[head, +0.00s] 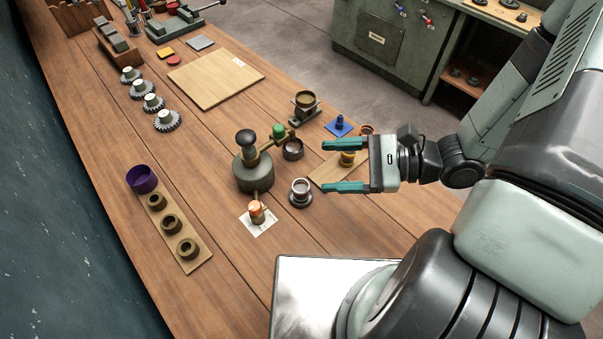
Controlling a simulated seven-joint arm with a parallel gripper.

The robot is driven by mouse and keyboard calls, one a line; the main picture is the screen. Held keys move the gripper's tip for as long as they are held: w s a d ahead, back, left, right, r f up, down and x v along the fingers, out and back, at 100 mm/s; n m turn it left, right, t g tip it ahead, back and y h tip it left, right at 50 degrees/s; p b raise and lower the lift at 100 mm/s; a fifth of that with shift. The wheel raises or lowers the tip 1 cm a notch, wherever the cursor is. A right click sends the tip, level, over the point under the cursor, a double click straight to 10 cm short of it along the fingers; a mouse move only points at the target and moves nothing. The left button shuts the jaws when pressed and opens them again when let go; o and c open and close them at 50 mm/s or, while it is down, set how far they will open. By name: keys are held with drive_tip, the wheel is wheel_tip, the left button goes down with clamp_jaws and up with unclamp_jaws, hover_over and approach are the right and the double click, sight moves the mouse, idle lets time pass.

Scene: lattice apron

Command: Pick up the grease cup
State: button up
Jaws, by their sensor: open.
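My gripper (329,166) is open, its two teal fingers parallel and pointing left over the right side of the bench. A small yellow brass cup-like piece (347,158) shows between the fingers, on or above a light wood board (325,172); whether the fingers are level with it I cannot tell. Other cup-like parts stand nearby: a silver-rimmed cup (300,188) on a dark round base, a dark cup (293,149), and a brass cup (305,99) on a small stand. I cannot tell for certain which is the grease cup. Nothing is visibly gripped.
A dark green pot (253,172) with a black knob stands left of my gripper. An orange-topped brass piece (257,210) stands on white paper. A blue square (339,128) carries a blue knob. Gears line the left.

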wheel_tip(320, 180, down, 7)
drive_tip(key=m+t, duration=0.7)
drive_tip(key=m, duration=0.1)
approach(300, 185)
drive_tip(key=shift+w+a+f+m+t, duration=0.15)
drive_tip(key=shift+w+a+f, duration=0.1)
drive_tip(key=shift+a, duration=0.3)
drive_tip(key=shift+w+a+f+m+t, duration=0.15)
drive_tip(key=shift+a+f, duration=0.1)
drive_tip(key=shift+a, duration=0.3)
drive_tip(key=x, duration=0.7)
drive_tip(key=shift+a, duration=0.25)
drive_tip(key=shift+w, duration=0.1)
